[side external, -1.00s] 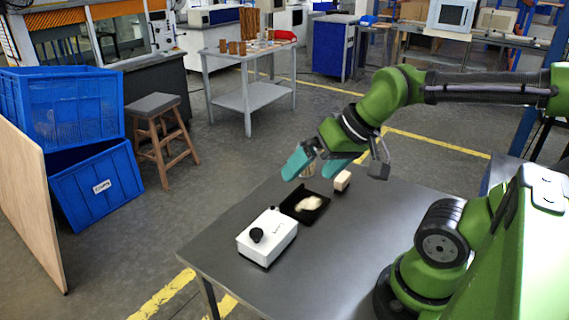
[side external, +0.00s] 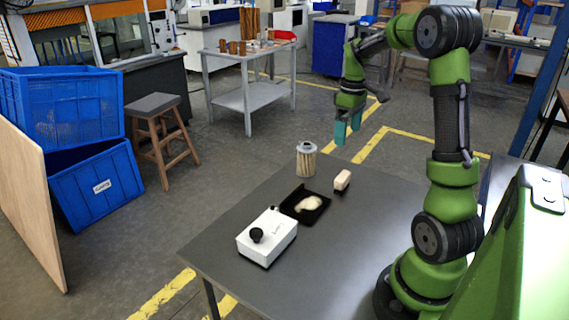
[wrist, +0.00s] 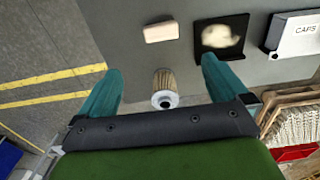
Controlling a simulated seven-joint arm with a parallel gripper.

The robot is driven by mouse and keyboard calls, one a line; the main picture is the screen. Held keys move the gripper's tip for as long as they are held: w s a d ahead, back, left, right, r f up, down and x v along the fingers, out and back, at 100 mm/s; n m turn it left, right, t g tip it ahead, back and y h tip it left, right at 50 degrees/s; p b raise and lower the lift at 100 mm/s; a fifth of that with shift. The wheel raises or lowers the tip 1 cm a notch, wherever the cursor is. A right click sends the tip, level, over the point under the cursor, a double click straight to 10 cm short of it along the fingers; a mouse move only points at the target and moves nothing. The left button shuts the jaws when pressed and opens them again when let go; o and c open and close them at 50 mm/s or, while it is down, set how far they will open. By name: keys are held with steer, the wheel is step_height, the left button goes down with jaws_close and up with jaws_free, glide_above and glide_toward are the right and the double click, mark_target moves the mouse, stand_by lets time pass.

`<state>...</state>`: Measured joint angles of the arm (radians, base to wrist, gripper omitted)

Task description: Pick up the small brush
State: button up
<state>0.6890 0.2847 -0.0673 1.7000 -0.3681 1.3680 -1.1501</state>
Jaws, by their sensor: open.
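A small pale block (side external: 342,180) lies on the grey table, right of the black tray. It looks like the small brush, but I cannot make out bristles. It also shows in the wrist view (wrist: 161,31), beyond my fingertips and left of the tray. My gripper (side external: 347,130) is open and empty, raised above and beyond the table's far edge, with its teal fingers pointing down. In the wrist view the two fingers (wrist: 161,66) are wide apart, with nothing held between them.
A pleated filter cartridge (side external: 306,161) stands upright near the table's far corner. The black tray (side external: 290,207) holds a cream-coloured patch. A white box (side external: 267,238) with a black knob stands in front; the wrist view shows "CAPS" on it. The table's right part is clear.

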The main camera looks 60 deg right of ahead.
mark_target(343, 176)
step_height(343, 176, down, 16)
steer(key=shift+s+a+f, duration=0.1)
stand_by(0.5)
steer(key=shift+c, duration=0.2)
steer(key=c, duration=1)
